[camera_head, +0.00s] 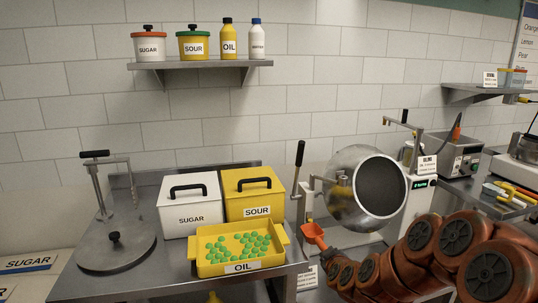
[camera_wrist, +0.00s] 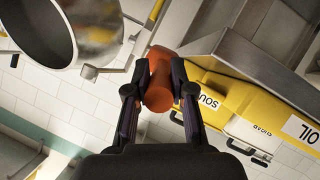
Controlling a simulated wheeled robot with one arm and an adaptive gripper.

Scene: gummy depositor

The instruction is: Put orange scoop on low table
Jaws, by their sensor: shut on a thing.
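The orange scoop (camera_head: 315,235) is in the middle of the head view, just right of the yellow tray and above the floor. It also shows in the wrist view (camera_wrist: 158,82), between the two dark fingers. My gripper (camera_wrist: 160,92) is shut on the scoop. In the head view my arm comes in from the lower right and hides most of the gripper. A steel table (camera_head: 80,285) stands left of the scoop, with its right edge close to it. I cannot tell whether this is the low table.
The table carries a yellow tray (camera_head: 285,234) of green gummies, a white SUGAR box (camera_head: 190,205), a yellow SOUR box (camera_head: 256,192) and a round steel lid (camera_head: 117,252). A drum machine (camera_head: 345,205) stands behind the scoop. A wall shelf (camera_head: 200,65) holds several containers.

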